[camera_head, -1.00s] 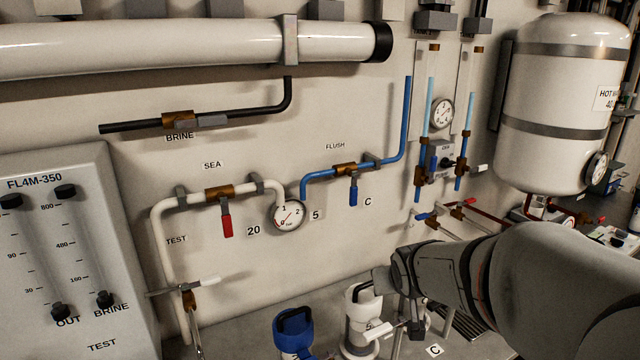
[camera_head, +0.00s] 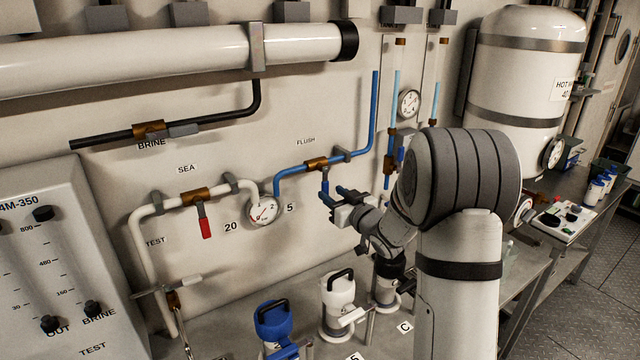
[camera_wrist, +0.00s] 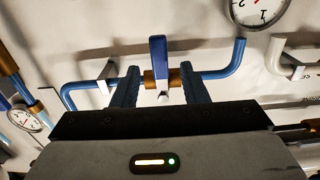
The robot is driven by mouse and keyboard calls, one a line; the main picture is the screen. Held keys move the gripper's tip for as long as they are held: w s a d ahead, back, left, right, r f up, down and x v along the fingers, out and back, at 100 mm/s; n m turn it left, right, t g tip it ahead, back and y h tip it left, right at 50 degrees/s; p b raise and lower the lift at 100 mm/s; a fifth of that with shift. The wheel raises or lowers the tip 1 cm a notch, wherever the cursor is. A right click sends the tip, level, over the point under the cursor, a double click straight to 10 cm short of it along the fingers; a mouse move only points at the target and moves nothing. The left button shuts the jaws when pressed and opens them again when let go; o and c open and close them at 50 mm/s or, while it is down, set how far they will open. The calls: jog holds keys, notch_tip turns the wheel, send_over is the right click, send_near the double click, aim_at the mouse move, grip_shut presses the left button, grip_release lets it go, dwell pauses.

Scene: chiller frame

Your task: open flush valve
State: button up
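The flush valve has a brass body (camera_head: 316,164) on the blue pipe under the FLUSH label. Its blue lever handle (camera_head: 325,184) hangs down, across the pipe. In the wrist view, which is upside down, the handle (camera_wrist: 158,55) points up from the brass body (camera_wrist: 174,78). My gripper (camera_head: 334,193) is at the handle, coming from the lower right. In the wrist view my gripper (camera_wrist: 160,84) is open, with its dark blue fingers on either side of the handle. Gaps show on both sides; whether it touches the handle is not seen.
A gauge (camera_head: 263,211) and the red-handled sea valve (camera_head: 204,222) are left of the flush valve. Blue (camera_head: 273,322) and white (camera_head: 338,292) bottle-like containers stand on the counter below. A gauge (camera_head: 409,103) and the white hot water tank (camera_head: 520,80) are to the right.

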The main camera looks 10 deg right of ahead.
aim_at(326, 189)
jog(key=p+x, duration=0.1)
jog(key=x, duration=0.5)
jog(key=shift+p, duration=0.3)
jog(key=shift+c, duration=0.3)
grip_shut()
